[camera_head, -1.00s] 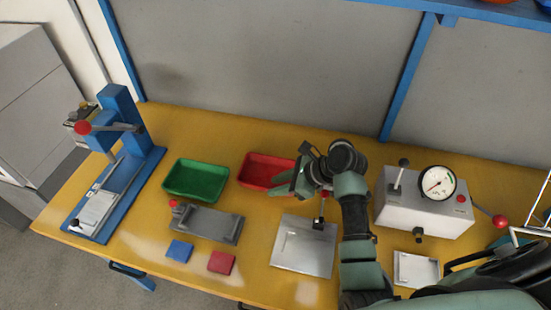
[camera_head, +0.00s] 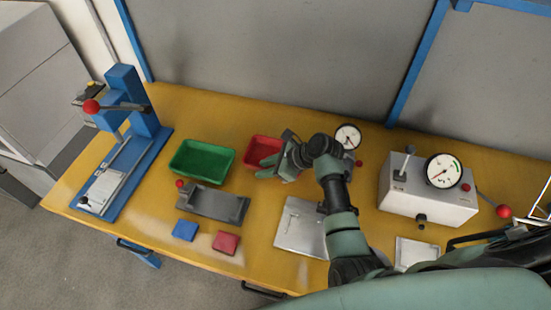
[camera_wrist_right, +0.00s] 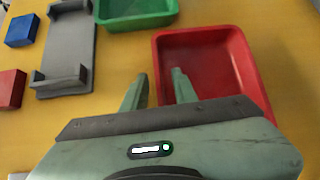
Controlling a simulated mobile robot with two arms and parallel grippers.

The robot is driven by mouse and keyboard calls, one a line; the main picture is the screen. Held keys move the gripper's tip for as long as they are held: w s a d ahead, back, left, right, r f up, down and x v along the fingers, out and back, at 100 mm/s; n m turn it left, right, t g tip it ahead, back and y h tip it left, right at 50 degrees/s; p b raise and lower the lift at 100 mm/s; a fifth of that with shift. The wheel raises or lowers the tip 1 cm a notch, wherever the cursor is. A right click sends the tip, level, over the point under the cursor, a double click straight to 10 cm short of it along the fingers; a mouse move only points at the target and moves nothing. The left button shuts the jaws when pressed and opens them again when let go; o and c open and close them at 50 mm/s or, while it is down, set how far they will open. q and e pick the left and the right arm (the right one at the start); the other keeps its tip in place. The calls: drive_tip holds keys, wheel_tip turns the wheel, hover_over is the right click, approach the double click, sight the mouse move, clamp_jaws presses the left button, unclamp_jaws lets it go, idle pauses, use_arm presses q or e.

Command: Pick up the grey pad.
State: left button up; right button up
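I cannot pick out a separate grey pad in either view. A blue pad (camera_head: 185,230) and a red pad (camera_head: 226,242) lie flat on the table. They also show at the left of the right wrist view, blue pad (camera_wrist_right: 22,30) and red pad (camera_wrist_right: 11,88). A grey fixture (camera_head: 213,204) with raised ends and a red knob lies behind them. My right gripper (camera_head: 266,161) is over the red tray (camera_head: 261,143), covering part of it. In the wrist view its fingers (camera_wrist_right: 160,76) are apart and empty, at the tray's left rim. My left gripper is not in view.
A green tray (camera_head: 202,159) stands left of the red one. A blue press (camera_head: 127,150) is at the far left. A grey gauge box (camera_head: 426,195) with levers is at the right. A metal plate (camera_head: 298,226) lies below my right arm, partly covered.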

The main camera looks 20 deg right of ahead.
clamp_jaws()
idle(1.3)
